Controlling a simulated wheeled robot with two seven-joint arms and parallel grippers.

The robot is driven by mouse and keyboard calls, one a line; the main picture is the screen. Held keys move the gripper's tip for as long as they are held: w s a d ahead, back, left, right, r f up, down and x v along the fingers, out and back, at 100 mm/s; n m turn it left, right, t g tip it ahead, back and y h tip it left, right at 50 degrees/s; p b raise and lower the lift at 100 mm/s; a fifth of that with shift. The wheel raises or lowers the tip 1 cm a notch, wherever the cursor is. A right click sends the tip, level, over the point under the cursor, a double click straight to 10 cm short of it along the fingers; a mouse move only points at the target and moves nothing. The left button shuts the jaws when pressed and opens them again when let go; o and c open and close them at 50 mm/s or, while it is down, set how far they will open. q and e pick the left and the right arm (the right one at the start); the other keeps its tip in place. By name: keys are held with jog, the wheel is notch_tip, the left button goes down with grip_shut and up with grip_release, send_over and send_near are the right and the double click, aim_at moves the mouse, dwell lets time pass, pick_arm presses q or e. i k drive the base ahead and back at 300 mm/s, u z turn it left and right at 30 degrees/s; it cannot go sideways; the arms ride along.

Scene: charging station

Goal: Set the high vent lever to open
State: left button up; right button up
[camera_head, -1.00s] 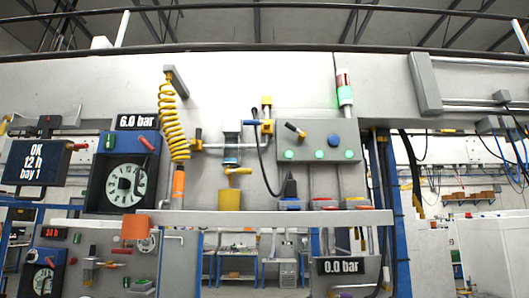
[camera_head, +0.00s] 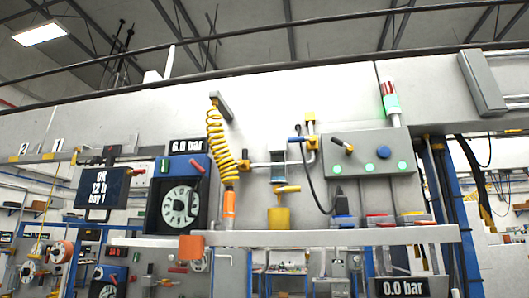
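Neither of my grippers is in view. I cannot tell for certain which handle is the high vent lever. High on the white panel, a yellow fitting (camera_head: 309,118) tops a pipe, with a blue handle (camera_head: 296,140) beside it. To its right, a short dark lever (camera_head: 341,144) sits tilted on a grey box (camera_head: 355,158) with a blue button (camera_head: 383,152) and green lights. A yellow lever (camera_head: 287,189) lies roughly level above a yellow cylinder (camera_head: 278,219). No open or shut marking is readable on these.
A pale shelf (camera_head: 330,238) crosses the panel below. A coiled yellow hose (camera_head: 214,142) hangs left of the pipes. A dial unit (camera_head: 180,204) sits under a "6.0 bar" display (camera_head: 188,146). A "0.0 bar" display (camera_head: 402,288) is at bottom right. A signal lamp (camera_head: 390,103) stands above the grey box.

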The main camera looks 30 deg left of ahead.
aim_at(227, 163)
jog(key=k, duration=0.5)
jog(key=u, duration=1.25)
jog(key=i, duration=0.7)
jog(key=z, duration=0.6)
